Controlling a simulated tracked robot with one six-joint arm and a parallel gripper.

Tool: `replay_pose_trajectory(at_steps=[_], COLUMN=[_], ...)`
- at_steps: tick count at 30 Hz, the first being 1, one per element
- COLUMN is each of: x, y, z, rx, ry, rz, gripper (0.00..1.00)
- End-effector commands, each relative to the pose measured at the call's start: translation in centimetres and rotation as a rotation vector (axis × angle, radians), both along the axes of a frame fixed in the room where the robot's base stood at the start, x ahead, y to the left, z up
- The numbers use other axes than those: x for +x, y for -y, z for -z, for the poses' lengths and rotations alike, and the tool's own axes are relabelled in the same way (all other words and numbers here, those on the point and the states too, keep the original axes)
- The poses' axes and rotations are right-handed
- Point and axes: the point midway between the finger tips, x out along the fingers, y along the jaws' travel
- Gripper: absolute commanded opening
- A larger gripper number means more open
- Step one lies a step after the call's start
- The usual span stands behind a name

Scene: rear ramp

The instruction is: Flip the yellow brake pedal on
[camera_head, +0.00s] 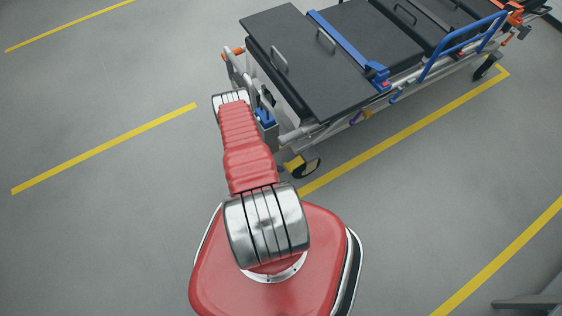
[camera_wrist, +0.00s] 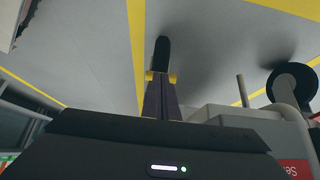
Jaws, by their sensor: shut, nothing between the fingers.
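The yellow brake pedal (camera_head: 294,163) sits at the black caster wheel (camera_head: 305,168) on the near corner of the stretcher. In the wrist view, which looks upside down, a black wheel (camera_wrist: 162,52) stands edge-on straight ahead. Yellow parts of the pedal (camera_wrist: 173,78) show on both sides of my fingertips. My gripper (camera_wrist: 161,84) is shut and empty, its dark fingers pointing at the pedal and covering its middle. I cannot tell whether they touch it. The head view does not clearly show my gripper; my red arm reaches toward the stretcher's near end.
The stretcher (camera_head: 318,78) has a black top, blue straps and a blue side rail (camera_head: 462,45). A second wheel (camera_wrist: 292,84) and a grey box (camera_wrist: 255,122) show at the right in the wrist view. Grey floor with yellow lines is open at left.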

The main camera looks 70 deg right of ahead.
Motion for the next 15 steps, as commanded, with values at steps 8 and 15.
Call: replay_pose_trajectory(at_steps=[8, 15], x=[2.0, 4.1], y=[-2.3, -4.6], z=[-1.8, -2.8], rx=[0.001, 0.000], ry=[-0.001, 0.000], rz=[-0.003, -0.004], gripper=[0.00, 0.00])
